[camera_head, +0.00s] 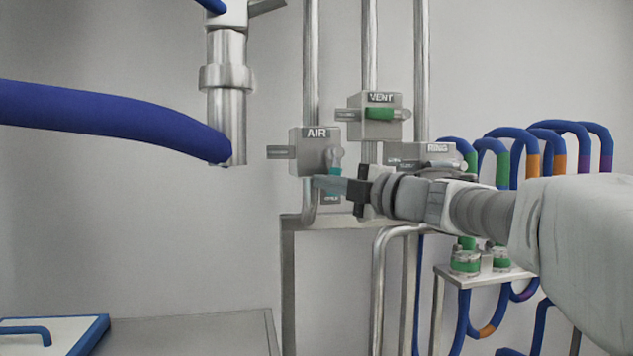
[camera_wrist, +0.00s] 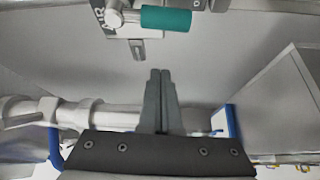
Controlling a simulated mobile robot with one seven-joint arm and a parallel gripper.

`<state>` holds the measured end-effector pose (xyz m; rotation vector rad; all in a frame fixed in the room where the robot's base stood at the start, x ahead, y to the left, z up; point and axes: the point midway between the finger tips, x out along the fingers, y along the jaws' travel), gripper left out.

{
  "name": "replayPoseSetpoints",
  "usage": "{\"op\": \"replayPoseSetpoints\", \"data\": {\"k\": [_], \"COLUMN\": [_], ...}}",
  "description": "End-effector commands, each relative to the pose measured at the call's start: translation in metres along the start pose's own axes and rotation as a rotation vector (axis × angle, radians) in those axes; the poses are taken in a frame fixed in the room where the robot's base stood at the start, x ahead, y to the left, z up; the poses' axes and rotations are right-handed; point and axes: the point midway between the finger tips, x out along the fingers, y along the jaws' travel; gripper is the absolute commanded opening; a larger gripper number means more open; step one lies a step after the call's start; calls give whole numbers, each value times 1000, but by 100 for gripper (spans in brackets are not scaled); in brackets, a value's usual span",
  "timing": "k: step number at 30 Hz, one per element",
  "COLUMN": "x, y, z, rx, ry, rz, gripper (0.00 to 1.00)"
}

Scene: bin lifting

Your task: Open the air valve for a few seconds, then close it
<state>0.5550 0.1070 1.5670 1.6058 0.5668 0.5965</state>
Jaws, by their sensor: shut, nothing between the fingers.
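The AIR valve (camera_head: 308,144) is a grey box on a vertical steel pipe, with a round metal pivot on its face. Its teal handle (camera_head: 331,200) hangs down from the pivot, partly hidden behind my fingers in the head view. In the wrist view the teal handle (camera_wrist: 166,19) lies at the top, with the pivot to its left. My gripper (camera_head: 318,183) reaches in from the right, in front of the handle. In the wrist view my gripper (camera_wrist: 160,72) is shut and empty, with its fingertips apart from the handle in the picture.
The VENT valve (camera_head: 378,99) with a green sideways handle sits above right, close to the AIR valve. Blue hoses (camera_head: 516,134) loop at the right. A thick blue hose (camera_head: 110,112) and steel pipe stand left.

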Motion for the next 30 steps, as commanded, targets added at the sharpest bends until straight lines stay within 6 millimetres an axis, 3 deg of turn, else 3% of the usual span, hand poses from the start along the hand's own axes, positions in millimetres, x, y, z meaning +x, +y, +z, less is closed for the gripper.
{"op": "replayPoseSetpoints", "data": {"k": [5,9,13,30], "x": [39,31,27,23], "y": [1,1,1,2], "z": [-1,22,33,43], "rx": [1,0,0,-24], "ry": [3,-5,-2,-2], "rz": [-1,0,0,-15], "gripper": [0,0,0,0]}}
